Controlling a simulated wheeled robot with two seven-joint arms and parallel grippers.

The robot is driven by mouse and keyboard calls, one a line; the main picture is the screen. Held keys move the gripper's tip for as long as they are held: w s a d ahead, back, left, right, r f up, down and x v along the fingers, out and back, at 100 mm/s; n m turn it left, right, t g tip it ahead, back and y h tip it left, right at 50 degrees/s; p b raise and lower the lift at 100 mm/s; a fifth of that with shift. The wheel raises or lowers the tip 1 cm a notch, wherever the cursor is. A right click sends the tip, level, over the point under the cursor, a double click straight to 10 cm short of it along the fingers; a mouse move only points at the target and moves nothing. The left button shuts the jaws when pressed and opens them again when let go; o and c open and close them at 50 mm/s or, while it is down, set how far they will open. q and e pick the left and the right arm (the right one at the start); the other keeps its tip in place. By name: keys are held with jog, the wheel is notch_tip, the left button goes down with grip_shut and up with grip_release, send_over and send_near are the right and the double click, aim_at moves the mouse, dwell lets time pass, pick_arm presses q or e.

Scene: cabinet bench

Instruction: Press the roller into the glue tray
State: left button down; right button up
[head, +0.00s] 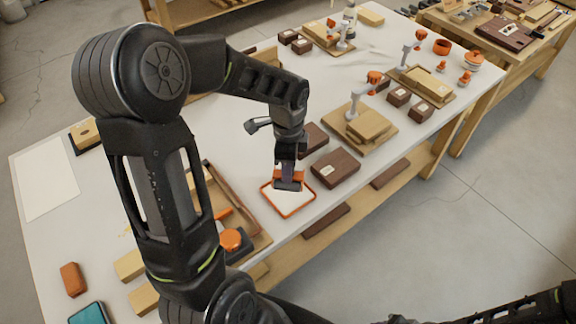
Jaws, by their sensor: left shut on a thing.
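The glue tray (291,213) has an orange rim and a pale inside, and it lies on the white bench near its front edge. My left gripper (288,180) points down over the back part of the tray. It is shut on the roller (300,175), of which only some orange shows around the fingers. The gripper hides most of the roller, so I cannot tell whether it touches the tray's inside. My right gripper is out of the picture; only part of that arm shows at the lower right.
Dark brown blocks (335,168) lie just right of the tray. A wooden tray (262,240) with an orange round piece (231,240) is close on its left. Wooden boards with clamps (358,128) stand further back.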

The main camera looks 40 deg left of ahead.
pick_arm(q)
jog(key=shift+f+b, duration=1.05)
jog(key=shift+f, duration=0.65)
jog(key=shift+f+b, duration=0.45)
jog(key=shift+f, duration=0.25)
dwell(1.0)
jog(key=shift+r, duration=0.1)
notch_tip(320, 180, up, 7)
jog(key=p, duration=0.5)
jog(key=shift+p, duration=0.35)
dwell(0.6)
